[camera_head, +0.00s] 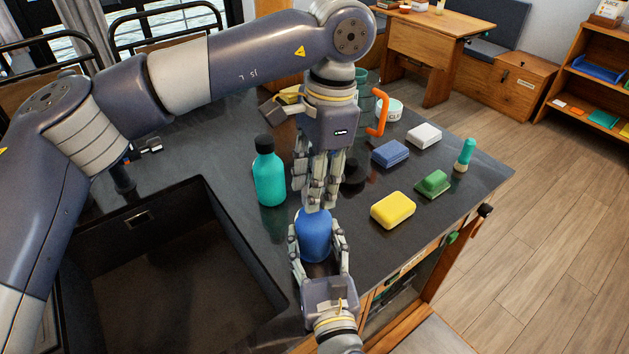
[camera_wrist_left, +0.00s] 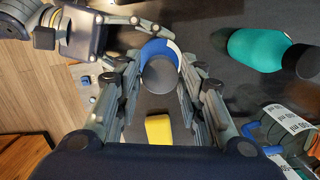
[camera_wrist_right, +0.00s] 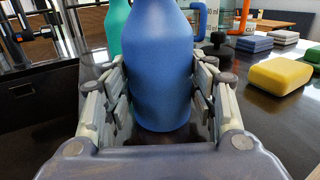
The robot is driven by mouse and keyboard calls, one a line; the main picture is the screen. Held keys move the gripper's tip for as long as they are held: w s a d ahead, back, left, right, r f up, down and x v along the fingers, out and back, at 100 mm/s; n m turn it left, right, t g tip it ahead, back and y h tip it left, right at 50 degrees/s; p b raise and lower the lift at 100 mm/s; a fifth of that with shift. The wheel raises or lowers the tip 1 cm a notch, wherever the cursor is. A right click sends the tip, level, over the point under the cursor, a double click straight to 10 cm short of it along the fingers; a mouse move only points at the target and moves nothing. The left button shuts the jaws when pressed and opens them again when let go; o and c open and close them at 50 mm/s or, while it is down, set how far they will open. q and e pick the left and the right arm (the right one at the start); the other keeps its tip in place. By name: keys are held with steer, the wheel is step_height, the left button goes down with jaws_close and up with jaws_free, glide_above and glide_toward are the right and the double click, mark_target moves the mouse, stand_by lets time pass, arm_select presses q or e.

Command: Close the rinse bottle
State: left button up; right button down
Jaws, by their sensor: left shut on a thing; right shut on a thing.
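A blue bottle (camera_head: 313,236) stands upright near the counter's front edge. My right gripper (camera_head: 318,243) is shut around its body from the front; the right wrist view shows the blue body (camera_wrist_right: 162,70) between the fingers, its top cut off. My left gripper (camera_head: 318,203) points down directly above the bottle. In the left wrist view it is shut on a dark round cap (camera_wrist_left: 160,75), with the bottle's blue and white edge (camera_wrist_left: 158,50) showing beyond. The left fingers hide the bottle's mouth in the head view, so I cannot tell whether cap and neck touch.
A teal bottle (camera_head: 269,175) with a black top stands left of my left gripper. Yellow (camera_head: 393,210), green (camera_head: 433,184), blue (camera_head: 390,153) and white (camera_head: 424,135) blocks lie to the right. The sink (camera_head: 165,270) opens at the left. An orange handle (camera_head: 380,116) stands behind.

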arm_select(q)
steer(key=o, duration=0.7)
steer(key=shift+r, duration=2.3)
steer(key=shift+c, duration=0.2)
